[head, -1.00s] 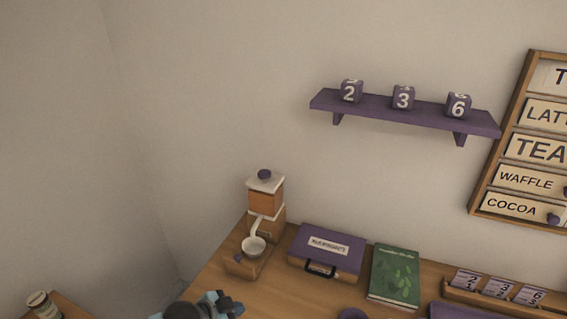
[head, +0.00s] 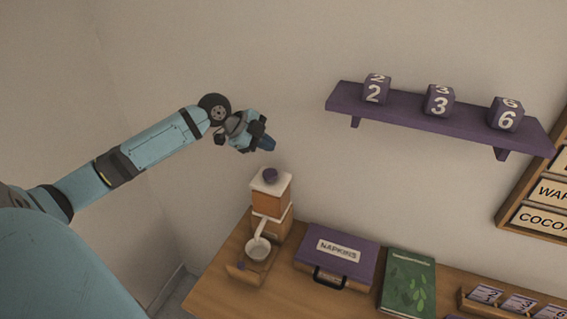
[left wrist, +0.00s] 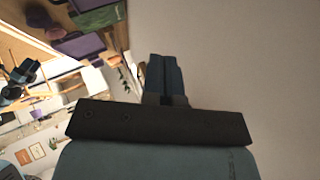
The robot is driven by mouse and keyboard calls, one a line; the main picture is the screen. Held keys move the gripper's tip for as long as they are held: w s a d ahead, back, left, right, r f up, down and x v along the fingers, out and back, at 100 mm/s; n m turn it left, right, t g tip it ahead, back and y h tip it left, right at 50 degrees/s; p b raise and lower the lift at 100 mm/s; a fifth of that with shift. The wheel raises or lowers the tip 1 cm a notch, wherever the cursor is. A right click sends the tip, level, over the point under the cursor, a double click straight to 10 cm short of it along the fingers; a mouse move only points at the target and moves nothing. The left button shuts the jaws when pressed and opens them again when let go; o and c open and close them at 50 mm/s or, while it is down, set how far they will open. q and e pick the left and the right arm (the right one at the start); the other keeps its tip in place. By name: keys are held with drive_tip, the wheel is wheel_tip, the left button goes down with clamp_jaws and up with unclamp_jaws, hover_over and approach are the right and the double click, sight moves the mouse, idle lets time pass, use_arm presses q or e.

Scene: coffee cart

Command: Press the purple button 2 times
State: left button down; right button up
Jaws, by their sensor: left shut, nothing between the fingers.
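The purple button (head: 270,175) is a round knob on the white top of an orange and white machine (head: 270,198) at the back left of the counter. My left gripper (head: 268,144) is above it in the head view, fingers together and empty, with a visible gap between fingertips and button. In the left wrist view my shut fingers (left wrist: 165,78) point at bare wall, and the button cannot be made out there.
A purple napkins case (head: 350,238) and a green book (head: 408,282) lie to the right on the wooden counter (head: 215,285). A purple shelf (head: 425,121) with numbered cubes is on the wall, right of my gripper.

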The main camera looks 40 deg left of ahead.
use_arm(q)
drive_tip(key=shift+w+a+r+m, duration=0.15)
drive_tip(key=shift+w+r, duration=0.1)
drive_tip(key=shift+r, duration=0.3)
drive_tip(key=shift+w+r+m, duration=0.15)
drive_tip(key=shift+w+r, duration=0.05)
drive_tip(key=shift+r, duration=0.35)
drive_tip(key=shift+f, duration=0.1)
drive_tip(key=b, duration=0.5)
hover_over(269, 174)
wheel_tip(269, 174, down, 7)
drive_tip(key=shift+f, duration=0.2)
drive_tip(key=shift+w+f, duration=0.1)
drive_tip(key=shift+f, duration=0.5)
